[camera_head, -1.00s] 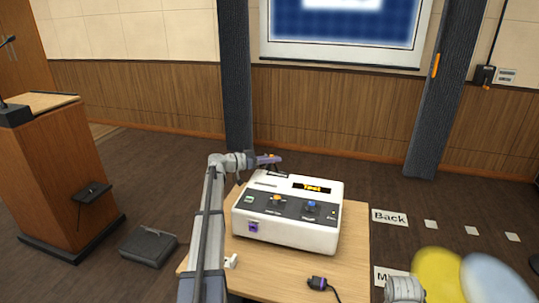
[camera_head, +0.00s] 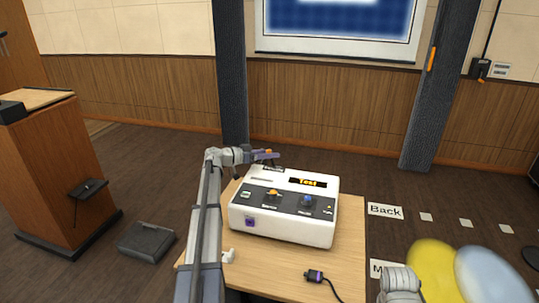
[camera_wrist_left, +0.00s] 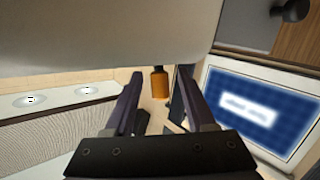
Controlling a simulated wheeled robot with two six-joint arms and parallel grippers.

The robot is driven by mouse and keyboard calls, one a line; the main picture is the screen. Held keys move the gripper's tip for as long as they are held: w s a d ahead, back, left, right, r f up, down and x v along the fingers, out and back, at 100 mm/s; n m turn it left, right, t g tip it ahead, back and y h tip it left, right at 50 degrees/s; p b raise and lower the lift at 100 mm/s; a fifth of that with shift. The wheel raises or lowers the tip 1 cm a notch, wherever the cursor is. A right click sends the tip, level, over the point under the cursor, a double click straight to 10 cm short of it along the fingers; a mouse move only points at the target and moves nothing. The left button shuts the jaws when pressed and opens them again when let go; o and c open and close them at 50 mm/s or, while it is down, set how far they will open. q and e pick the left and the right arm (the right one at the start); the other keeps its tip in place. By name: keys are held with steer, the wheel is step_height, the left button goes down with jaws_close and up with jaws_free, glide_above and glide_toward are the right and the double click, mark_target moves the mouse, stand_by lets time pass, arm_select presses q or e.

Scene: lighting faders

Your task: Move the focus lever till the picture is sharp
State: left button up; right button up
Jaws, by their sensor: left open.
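The white projector box (camera_head: 318,215) sits on the small wooden table (camera_head: 345,255). An orange-tipped lever (camera_wrist_left: 160,85) shows in the left wrist view beside the box's pale body, between the fingers of my left gripper (camera_wrist_left: 160,95). The fingers are open and stand apart on either side of the tip. In the head view my left gripper (camera_head: 265,155) is at the box's back edge. The projected picture (camera_head: 345,18) is blue with a white label and looks blurred; it also shows in the left wrist view (camera_wrist_left: 248,108). My right gripper is out of view.
A cable plug (camera_head: 315,276) lies on the table front. A lectern (camera_head: 40,180) stands left. Yellow and pale blue round shapes (camera_head: 432,265) are at lower right.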

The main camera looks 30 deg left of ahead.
arm_select(q)
steer(key=p+v, duration=0.1)
steer(key=v, duration=0.6)
steer(key=shift+s+a, duration=0.2)
steer(key=shift+s, duration=0.05)
stand_by(1.0)
